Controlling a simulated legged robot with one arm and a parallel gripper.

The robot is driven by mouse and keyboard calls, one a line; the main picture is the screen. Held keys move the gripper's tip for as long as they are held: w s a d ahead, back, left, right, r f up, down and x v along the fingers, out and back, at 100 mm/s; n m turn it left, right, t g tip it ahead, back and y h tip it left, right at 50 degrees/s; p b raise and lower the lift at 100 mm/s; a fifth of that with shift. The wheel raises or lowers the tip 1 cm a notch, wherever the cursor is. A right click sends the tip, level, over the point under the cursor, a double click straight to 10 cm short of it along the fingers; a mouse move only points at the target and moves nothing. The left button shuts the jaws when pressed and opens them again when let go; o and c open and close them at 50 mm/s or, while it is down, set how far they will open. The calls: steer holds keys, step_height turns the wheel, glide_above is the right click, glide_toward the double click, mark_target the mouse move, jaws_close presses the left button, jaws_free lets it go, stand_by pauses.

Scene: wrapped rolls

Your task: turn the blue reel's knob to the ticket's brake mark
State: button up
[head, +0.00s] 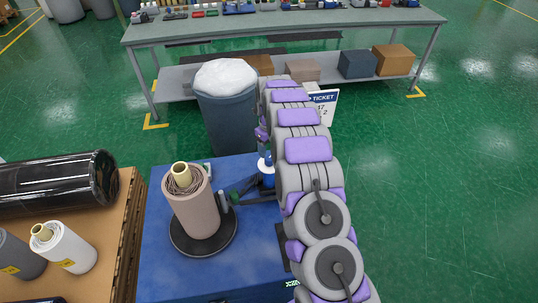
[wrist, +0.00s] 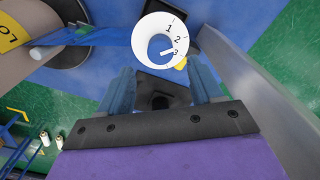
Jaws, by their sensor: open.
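The blue reel (head: 267,178) stands on the blue work surface, partly hidden by my arm in the head view. In the wrist view its white dial (wrist: 150,58) carries the marks 1, 2 and 3. The blue knob (wrist: 158,44) sits in the dial's middle, its white pointer directed at or close to 3. My gripper (wrist: 163,78) is open, one finger on each side below the dial, with nothing between the tips. The white ticket (head: 324,108) is partly covered by my arm; "TICKET", "17" and a lower "2" show, but the brake line is not fully readable.
A brown wrapped roll (head: 192,205) stands on a dark round plate on the blue surface (head: 160,270). A bin (head: 228,115) with a white bag stands behind. A grey panel (wrist: 250,90) runs right of my gripper.

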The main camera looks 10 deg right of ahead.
mark_target(269, 158)
step_height(269, 158, up, 10)
steer(key=shift+r+p, duration=0.2)
steer(key=shift+p, duration=0.1)
